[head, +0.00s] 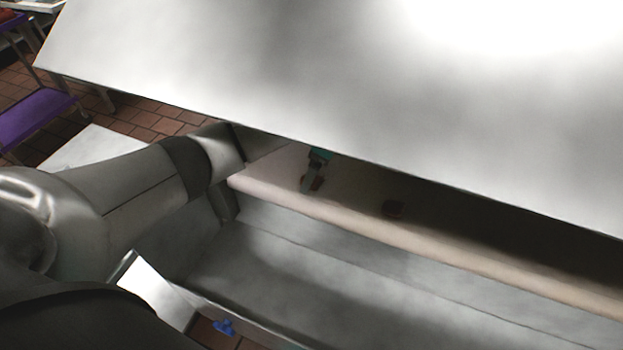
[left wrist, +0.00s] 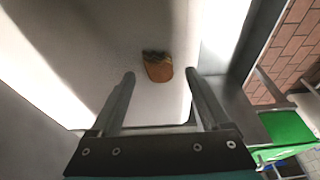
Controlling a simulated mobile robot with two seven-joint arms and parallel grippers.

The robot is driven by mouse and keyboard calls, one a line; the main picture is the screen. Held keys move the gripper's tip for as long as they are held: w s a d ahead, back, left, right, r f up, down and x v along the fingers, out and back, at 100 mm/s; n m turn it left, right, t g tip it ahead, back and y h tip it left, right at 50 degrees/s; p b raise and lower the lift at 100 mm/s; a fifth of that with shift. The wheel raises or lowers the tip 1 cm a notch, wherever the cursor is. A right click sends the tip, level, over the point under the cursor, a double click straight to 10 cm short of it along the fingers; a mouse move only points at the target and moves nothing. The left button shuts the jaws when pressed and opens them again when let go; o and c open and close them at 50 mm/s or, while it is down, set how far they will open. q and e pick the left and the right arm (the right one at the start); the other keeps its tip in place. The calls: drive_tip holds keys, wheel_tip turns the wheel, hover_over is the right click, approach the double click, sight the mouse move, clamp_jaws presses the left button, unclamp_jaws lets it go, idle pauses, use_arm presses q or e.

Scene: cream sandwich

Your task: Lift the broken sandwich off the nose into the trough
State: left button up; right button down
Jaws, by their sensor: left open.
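My left gripper (head: 312,180) reaches under the large pale panel and over the belt's rounded nose (head: 420,245). In the left wrist view my left gripper (left wrist: 160,73) is open and points down at the pale belt. A broken sandwich (left wrist: 159,71), orange-brown with a dark ragged end, lies between and just beyond the two fingertips, with a gap on each side. The trough (head: 290,270) is a grey metal channel below the nose. My right gripper is in neither view.
A large pale panel (head: 300,75) overhangs the belt. The trough's visible floor looks clear.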

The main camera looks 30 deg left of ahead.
use_arm(q)
drive_tip(key=shift+f, duration=0.6)
clamp_jaws()
